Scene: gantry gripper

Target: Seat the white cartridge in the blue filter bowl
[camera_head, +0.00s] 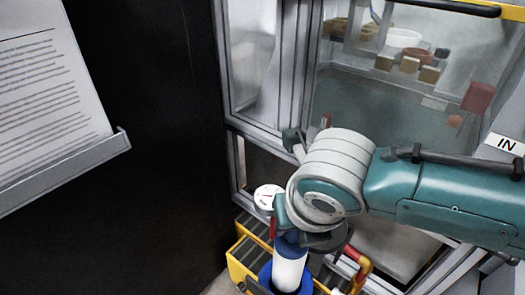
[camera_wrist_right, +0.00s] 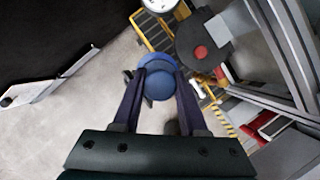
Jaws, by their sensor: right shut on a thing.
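The white cartridge (camera_head: 289,272) with a blue top end hangs upright below my right gripper (camera_head: 290,236) in the head view. In the right wrist view my right gripper (camera_wrist_right: 157,80) is shut on its round blue end (camera_wrist_right: 155,64), between the two dark fingers. The blue filter bowl (camera_head: 264,276) shows around the cartridge's lower part at the bottom edge of the head view. The cartridge overlaps the bowl's opening; I cannot tell how far its lower end is inside or above it. My left gripper is in neither view.
A yellow frame (camera_head: 240,268) surrounds the bowl. A round white gauge (camera_head: 268,196) stands close behind the gripper. A red-and-yellow pipe (camera_head: 359,271) is at the right. Glass-fronted metal framing (camera_head: 300,70) rises behind, and a dark panel (camera_head: 150,130) stands left.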

